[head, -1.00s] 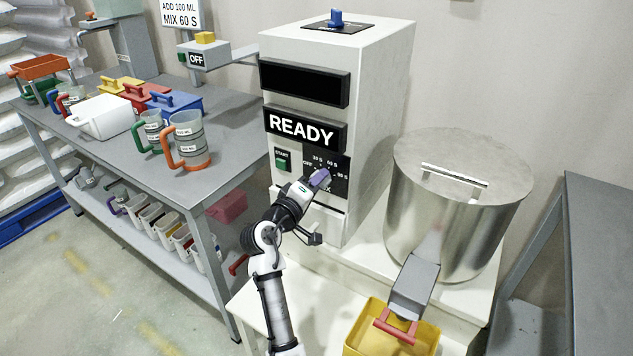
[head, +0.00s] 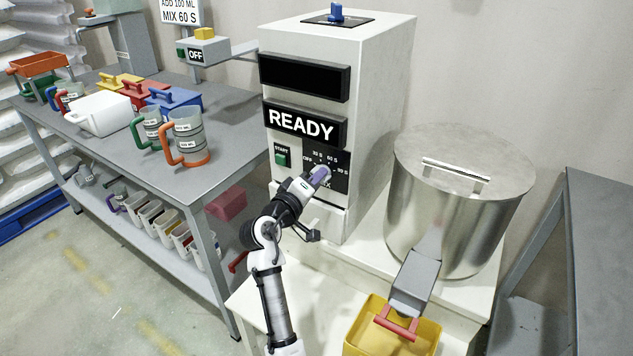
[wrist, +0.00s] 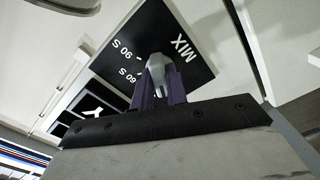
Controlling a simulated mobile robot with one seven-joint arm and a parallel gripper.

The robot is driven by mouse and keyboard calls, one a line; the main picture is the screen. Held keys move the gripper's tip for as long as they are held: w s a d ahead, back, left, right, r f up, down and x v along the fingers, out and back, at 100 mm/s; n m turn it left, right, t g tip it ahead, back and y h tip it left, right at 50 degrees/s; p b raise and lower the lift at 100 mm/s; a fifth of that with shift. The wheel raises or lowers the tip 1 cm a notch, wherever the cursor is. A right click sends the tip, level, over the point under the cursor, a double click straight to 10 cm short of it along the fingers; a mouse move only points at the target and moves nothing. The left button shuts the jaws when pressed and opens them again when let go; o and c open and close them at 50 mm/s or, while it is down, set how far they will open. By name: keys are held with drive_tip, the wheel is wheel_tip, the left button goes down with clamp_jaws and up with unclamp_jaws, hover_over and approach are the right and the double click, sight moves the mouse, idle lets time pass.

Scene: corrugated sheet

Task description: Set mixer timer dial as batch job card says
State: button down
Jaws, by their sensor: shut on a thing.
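The mixer timer dial is a light knob on a black panel (head: 340,184) marked OFF, 30 S, 60 S and 90 S, low on the front of the white mixer cabinet (head: 362,100). My gripper (head: 321,173) is at the dial and covers most of it in the head view. In the wrist view my gripper's purple fingers (wrist: 160,95) are shut on the pale dial knob (wrist: 157,66), with 60 S, 90 S and MIX beside it. The exact pointer direction is hard to tell. The job card (head: 181,12) reads "ADD 100 ML, MIX 60 S". The display (head: 300,123) reads READY.
A green START button (head: 282,157) is left of the dial. A steel drum (head: 455,210) stands right of the cabinet, with a yellow bin (head: 425,335) in front. A grey bench (head: 228,105) at left holds jugs and coloured lidded boxes.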

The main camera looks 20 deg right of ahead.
drive_tip(key=shift+m+b, duration=7.8)
drive_tip(key=shift+m, duration=0.5)
drive_tip(key=c, duration=1.4)
unclamp_jaws()
